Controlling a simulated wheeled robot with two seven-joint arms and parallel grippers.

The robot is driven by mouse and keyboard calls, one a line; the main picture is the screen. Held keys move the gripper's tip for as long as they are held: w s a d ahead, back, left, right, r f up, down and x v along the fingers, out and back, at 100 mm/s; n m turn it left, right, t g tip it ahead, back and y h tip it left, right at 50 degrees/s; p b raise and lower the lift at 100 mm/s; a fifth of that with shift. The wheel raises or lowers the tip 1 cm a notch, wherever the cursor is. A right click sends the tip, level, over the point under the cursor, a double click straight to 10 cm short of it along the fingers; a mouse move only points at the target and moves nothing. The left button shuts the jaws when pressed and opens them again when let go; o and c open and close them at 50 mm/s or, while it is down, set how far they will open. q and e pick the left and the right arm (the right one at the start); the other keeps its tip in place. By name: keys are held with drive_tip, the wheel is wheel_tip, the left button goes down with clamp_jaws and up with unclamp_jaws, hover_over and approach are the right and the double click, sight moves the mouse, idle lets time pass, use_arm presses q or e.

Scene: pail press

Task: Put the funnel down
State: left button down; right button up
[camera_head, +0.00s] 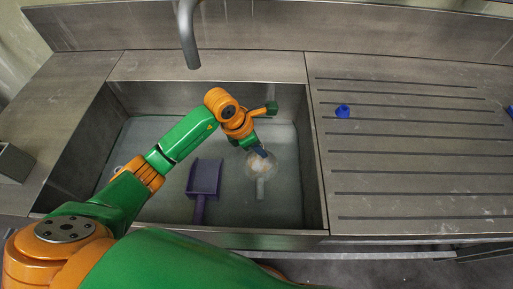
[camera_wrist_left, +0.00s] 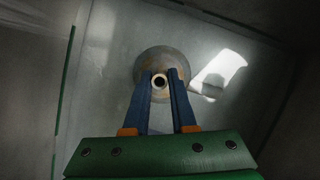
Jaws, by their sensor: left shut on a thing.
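My left gripper (camera_head: 261,152) reaches down into the sink, its blue fingers pointing at the basin floor. It is shut on the funnel (camera_head: 257,168), a pale round piece low in the basin. In the left wrist view the funnel (camera_wrist_left: 161,58) is a grey disc with a narrow dark opening at its middle, between the fingertips (camera_wrist_left: 160,84). The wide side faces away from the gripper. I cannot tell whether its rim touches the sink floor. My right gripper is not in view.
A purple scoop (camera_head: 204,177) lies in the sink, left of the funnel. A whitish piece (camera_head: 261,189) is just in front of the funnel. The faucet (camera_head: 188,40) hangs at the back. A small blue object (camera_head: 342,112) sits on the ribbed drainboard (camera_head: 415,160), mostly clear.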

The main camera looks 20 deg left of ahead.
sight(255, 158)
use_arm(q)
drive_tip(key=shift+s, duration=0.1)
drive_tip(key=c, duration=0.7)
unclamp_jaws()
drive_tip(key=shift+d, duration=0.15)
drive_tip(key=shift+c, duration=0.2)
drive_tip(key=shift+r, duration=0.35)
drive_tip(key=v, duration=0.3)
drive_tip(key=shift+r, duration=0.3)
drive_tip(key=s+a+b, duration=0.3)
drive_tip(key=s+a, duration=0.5)
drive_tip(key=a, duration=0.2)
drive_tip(key=shift+r+b, duration=0.4)
